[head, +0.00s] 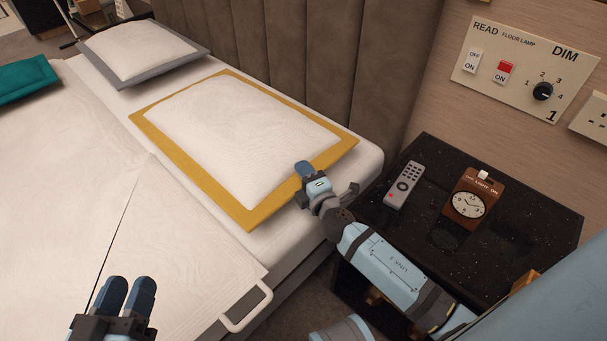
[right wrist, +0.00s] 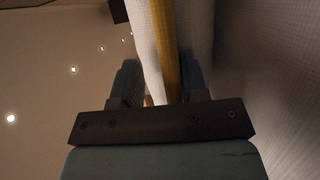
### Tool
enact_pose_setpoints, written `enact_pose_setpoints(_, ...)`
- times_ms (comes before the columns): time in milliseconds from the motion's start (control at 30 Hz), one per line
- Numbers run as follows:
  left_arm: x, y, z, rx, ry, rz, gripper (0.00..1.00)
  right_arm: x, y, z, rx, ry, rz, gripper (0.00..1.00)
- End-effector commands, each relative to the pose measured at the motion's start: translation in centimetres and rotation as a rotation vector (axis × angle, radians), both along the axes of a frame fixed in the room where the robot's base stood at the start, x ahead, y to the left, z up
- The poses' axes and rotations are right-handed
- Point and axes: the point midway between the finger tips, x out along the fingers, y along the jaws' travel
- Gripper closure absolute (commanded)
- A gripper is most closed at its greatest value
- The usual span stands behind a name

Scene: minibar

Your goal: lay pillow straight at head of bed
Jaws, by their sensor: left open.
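The white pillow with a yellow border (head: 240,135) lies at the head of the bed near the headboard, on the side by the nightstand. It looks slightly skewed to the bed edge. My right gripper (head: 308,176) is at its near right edge, one blue finger over the yellow border. In the right wrist view, the pillow's yellow edge (right wrist: 168,60) runs between the fingers of that gripper (right wrist: 160,88); whether they press on it is unclear. My left gripper (head: 128,296) is open and empty over the near part of the bed.
A second white pillow with grey border (head: 140,50) lies further along the headboard (head: 300,60). A teal cushion (head: 22,80) is at the left. A bed handle (head: 246,306) sticks out.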

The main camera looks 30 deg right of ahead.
Motion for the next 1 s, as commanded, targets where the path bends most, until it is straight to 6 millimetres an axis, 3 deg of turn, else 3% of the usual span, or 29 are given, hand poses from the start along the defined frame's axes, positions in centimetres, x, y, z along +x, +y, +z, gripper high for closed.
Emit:
enact_pose_setpoints(167, 0.0, 0.1, 0.4, 0.000, -0.006, 0.002, 0.60, -0.2, 0.1, -0.2, 0.007, 0.009, 0.000, 0.61)
enact_pose_setpoints(300, 0.0, 0.2, 2.5, -0.036, -0.054, 0.024, 0.60, -0.2, 0.1, 1.4, 0.005, 0.008, 0.000, 0.61)
enact_pose_setpoints(367, 0.0, 0.1, 1.4, -0.031, -0.046, 0.020, 0.60, -1.6, 0.1, 0.5, 0.006, 0.010, 0.000, 0.61)
enact_pose_setpoints(700, 0.0, -0.1, -1.1, 0.009, 0.023, -0.006, 0.60, -9.2, 0.1, 0.6, 0.005, 0.006, 0.000, 0.61)
enact_pose_setpoints(1000, 0.0, -0.2, -2.4, 0.034, 0.065, -0.022, 0.60, -12.0, 0.0, 0.9, 0.003, 0.003, 0.000, 0.61)
